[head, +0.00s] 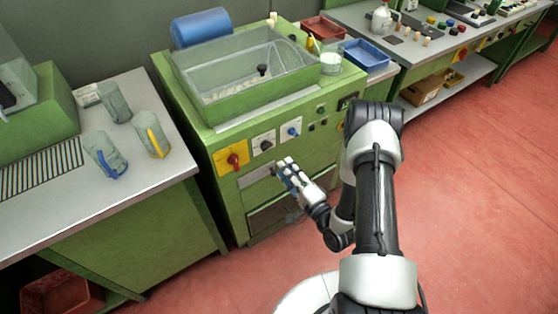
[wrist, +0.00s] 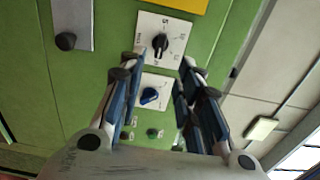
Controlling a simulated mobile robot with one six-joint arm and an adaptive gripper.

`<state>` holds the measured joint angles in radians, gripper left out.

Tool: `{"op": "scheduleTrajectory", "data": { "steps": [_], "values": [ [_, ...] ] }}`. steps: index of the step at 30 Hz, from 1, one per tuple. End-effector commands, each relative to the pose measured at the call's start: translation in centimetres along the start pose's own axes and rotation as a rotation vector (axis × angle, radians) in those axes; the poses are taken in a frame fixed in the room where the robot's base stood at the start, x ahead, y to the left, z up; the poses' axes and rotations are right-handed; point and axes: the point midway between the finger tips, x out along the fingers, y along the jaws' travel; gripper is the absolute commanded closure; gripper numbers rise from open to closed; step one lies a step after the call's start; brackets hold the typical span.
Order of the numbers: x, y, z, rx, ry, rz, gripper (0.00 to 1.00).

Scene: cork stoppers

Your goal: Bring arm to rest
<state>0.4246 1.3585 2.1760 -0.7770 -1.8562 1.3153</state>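My gripper (head: 284,163) hangs in front of the green machine (head: 222,137), just below its row of dials in the head view. My arm is bent, with its upper part rising at the right. In the wrist view the two blue-and-black fingers of my gripper (wrist: 161,65) are spread apart with nothing between them. Beyond them are a black dial (wrist: 161,43) and a blue dial (wrist: 150,96) on white plates. I cannot tell the exact gap between the fingertips and the machine's front, but no contact shows.
The machine's red dial (head: 233,159) sits on a yellow plate near my gripper. A clear-walled tank (head: 235,70) tops the machine. Red floor (head: 480,200) lies free at the right.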

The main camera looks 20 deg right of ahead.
Motion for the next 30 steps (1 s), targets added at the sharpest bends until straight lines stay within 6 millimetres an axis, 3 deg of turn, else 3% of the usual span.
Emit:
{"op": "scheduleTrajectory", "data": {
  "steps": [6, 22, 26, 30],
  "values": [
    [-1.4, 0.0, 0.0, 0.0, -0.001, 0.0, 0.68],
    [-1.3, -0.1, 0.0, -0.005, -0.002, 0.001, 0.68],
    [-0.1, -0.8, -0.4, -0.082, -0.016, 0.04, 0.68],
    [2.6, -3.0, -1.4, -0.291, -0.045, 0.156, 0.68]
  ]
}}
